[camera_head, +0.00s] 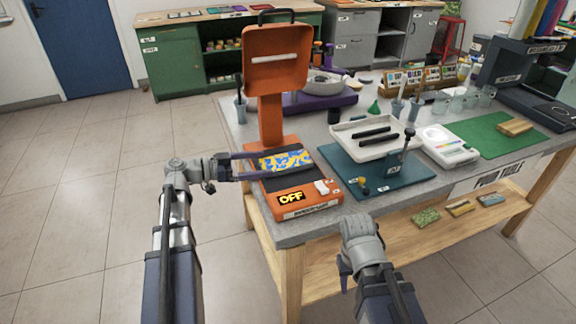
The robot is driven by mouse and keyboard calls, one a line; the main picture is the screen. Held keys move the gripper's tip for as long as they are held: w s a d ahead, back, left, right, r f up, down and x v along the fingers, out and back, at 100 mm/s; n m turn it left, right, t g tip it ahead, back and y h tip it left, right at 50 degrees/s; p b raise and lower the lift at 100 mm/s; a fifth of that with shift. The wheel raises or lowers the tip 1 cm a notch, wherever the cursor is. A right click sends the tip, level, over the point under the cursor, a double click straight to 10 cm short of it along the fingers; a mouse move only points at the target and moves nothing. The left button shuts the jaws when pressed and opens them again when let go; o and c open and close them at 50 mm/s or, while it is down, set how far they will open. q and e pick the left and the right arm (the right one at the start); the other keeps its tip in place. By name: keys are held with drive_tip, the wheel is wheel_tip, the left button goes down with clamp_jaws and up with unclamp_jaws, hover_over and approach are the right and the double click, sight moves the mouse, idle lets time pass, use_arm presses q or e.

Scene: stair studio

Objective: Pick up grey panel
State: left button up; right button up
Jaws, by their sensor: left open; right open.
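An orange press (305,199) with a raised head and an "OFF" sign stands at the left end of the grey table. On its dark bed lies a blue and yellow patterned piece (285,161) with dark grey edges around it. I cannot tell whether that dark grey part is a separate panel. My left gripper (257,166) is open at the left side of the bed, its fingers pointing right toward the patterned piece. My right gripper (343,277) is open and empty in front of the table's front edge, below the tabletop.
A teal base (395,184) with an upright lever stands right of the press, with a white tray (358,149) holding black bars behind it. A white scale (447,145) and green mat (487,137) lie further right. A wooden lower shelf (390,249) is under the table.

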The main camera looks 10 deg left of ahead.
sight(284, 161)
use_arm(q)
drive_tip(key=shift+x, duration=1.7)
drive_tip(key=shift+d, duration=0.1)
drive_tip(key=b+x, duration=0.1)
drive_tip(key=x, duration=0.4)
drive_tip(key=shift+w+f, duration=0.15)
drive_tip(key=shift+w, duration=0.05)
drive_tip(key=c, duration=1.3)
wheel_tip(284, 161, up, 10)
drive_tip(key=p, duration=0.9)
drive_tip(key=shift+p, duration=0.35)
